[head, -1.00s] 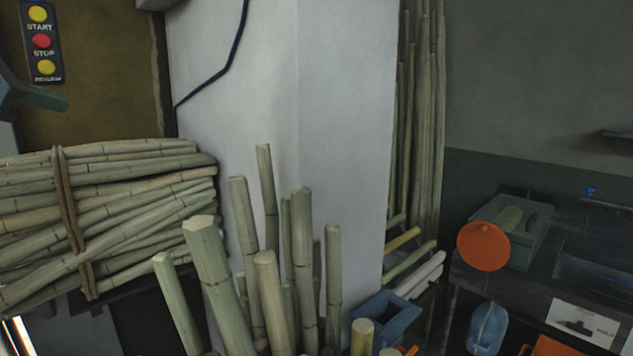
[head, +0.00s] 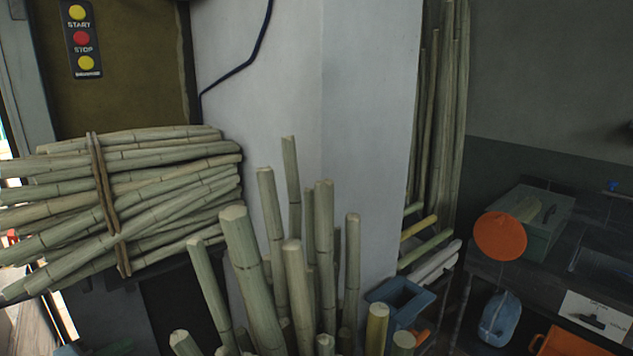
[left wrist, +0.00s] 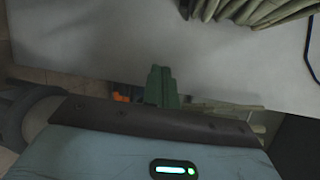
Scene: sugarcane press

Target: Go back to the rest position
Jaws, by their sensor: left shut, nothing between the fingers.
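My left gripper (left wrist: 161,72) shows in the left wrist view as two green fingers pressed together, shut and empty. In that view it is in front of a pale wall-like surface, with nothing touching the fingertips. In the head view only a small blue-green piece, which seems to be part of my left arm or gripper, shows at the bottom left edge; its jaws cannot be made out there. My right gripper is in neither view.
A tied cane bundle (head: 160,180) lies at the left below a button panel (head: 82,38). Upright canes (head: 250,265) stand before a white pillar (head: 365,110). A dark bench (head: 545,265) at right holds a green box (head: 545,225); an orange disc (head: 500,236) is before it.

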